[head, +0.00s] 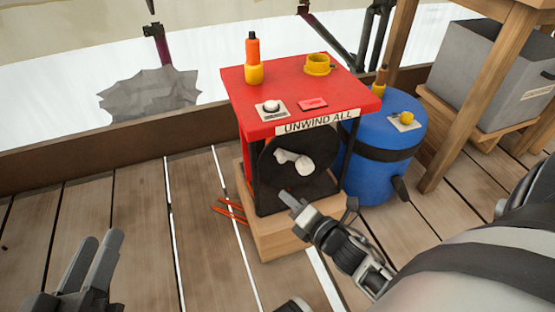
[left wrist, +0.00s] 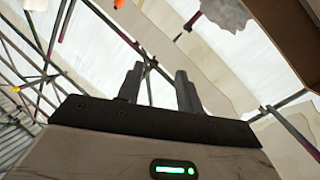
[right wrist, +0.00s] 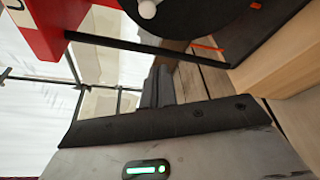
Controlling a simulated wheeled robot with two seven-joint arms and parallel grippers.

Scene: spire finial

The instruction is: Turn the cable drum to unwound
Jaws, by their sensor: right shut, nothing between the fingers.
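The cable drum (head: 318,178) is a dark round disc in the open front of a red-topped cabinet (head: 235,85) labelled "UNWIND ALL" (head: 318,121). A white handle (head: 295,161) sits on its face. In the right wrist view the drum's dark disc (right wrist: 205,18) and a white knob (right wrist: 147,9) show at the top edge. My right gripper (head: 287,198) is shut and empty, just in front of and below the drum, apart from the handle. My left gripper (head: 95,245) is open and empty over the floor at the lower left; its fingers (left wrist: 158,85) stand apart.
On the cabinet top stand an orange-yellow bottle (head: 254,60), a yellow cup (head: 318,65), a white knob (head: 271,106) and a red button plate (head: 313,104). A blue barrel (head: 380,170) stands close at right. Orange rods (head: 229,209) lie at left. The left floor is clear.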

